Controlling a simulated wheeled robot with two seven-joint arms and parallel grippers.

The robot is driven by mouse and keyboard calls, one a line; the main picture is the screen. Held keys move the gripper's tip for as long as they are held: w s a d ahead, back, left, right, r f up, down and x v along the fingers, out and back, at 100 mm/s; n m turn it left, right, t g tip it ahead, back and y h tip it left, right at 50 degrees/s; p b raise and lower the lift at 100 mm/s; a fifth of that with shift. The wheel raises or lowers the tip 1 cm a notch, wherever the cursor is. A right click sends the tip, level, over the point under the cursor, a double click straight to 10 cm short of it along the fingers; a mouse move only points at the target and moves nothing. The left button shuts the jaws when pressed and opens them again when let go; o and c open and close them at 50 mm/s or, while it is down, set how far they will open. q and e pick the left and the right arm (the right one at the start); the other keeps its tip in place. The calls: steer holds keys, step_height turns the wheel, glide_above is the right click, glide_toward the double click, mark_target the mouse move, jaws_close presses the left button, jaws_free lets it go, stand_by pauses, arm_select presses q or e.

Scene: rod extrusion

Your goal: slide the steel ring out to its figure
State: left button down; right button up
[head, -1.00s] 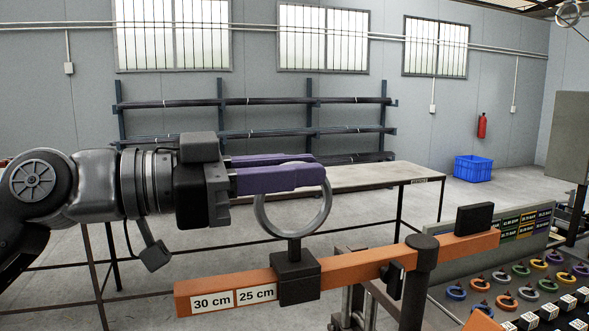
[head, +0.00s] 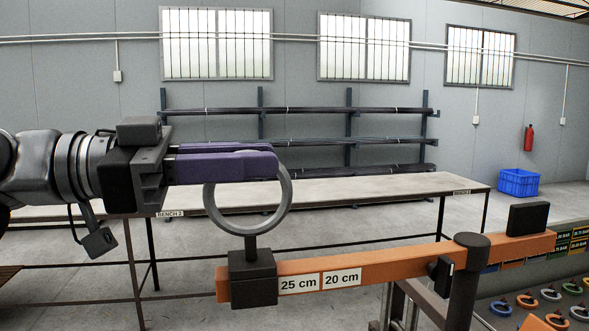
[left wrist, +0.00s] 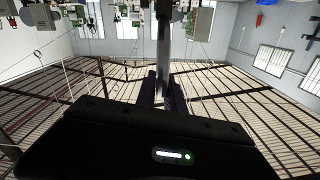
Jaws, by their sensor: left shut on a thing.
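The steel ring (head: 287,197) stands upright on a black sliding block (head: 252,278) that sits around the orange beam (head: 405,259). The block is near the beam's left end, with a short orange stub showing beyond it. The labels 25 cm and 20 cm (head: 320,281) show just right of the block; no 30 cm label shows. My left gripper (head: 268,163), with purple fingers, is shut on the top of the ring. In the left wrist view, the dark fingers (left wrist: 163,92) meet a grey upright piece. My right gripper is out of view.
A dark post (head: 464,280) carries the beam, with a black upright plate (head: 528,218) at its right end. A panel with several coloured rings (head: 550,296) is at lower right. A long bench (head: 340,188) stands behind. Left of the beam's end is free air.

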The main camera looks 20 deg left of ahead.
arm_select(q)
steer(key=shift+a, duration=0.15)
steer(key=c, duration=1.8)
jaws_free()
steer(key=o, duration=0.3)
steer(key=shift+s+a, duration=0.1)
steer(key=shift+a, duration=0.1)
steer(key=shift+d, duration=0.15)
steer(key=b+v, duration=0.1)
steer(key=v, duration=0.6)
steer(key=shift+s+a, duration=0.2)
steer(key=shift+a, duration=0.15)
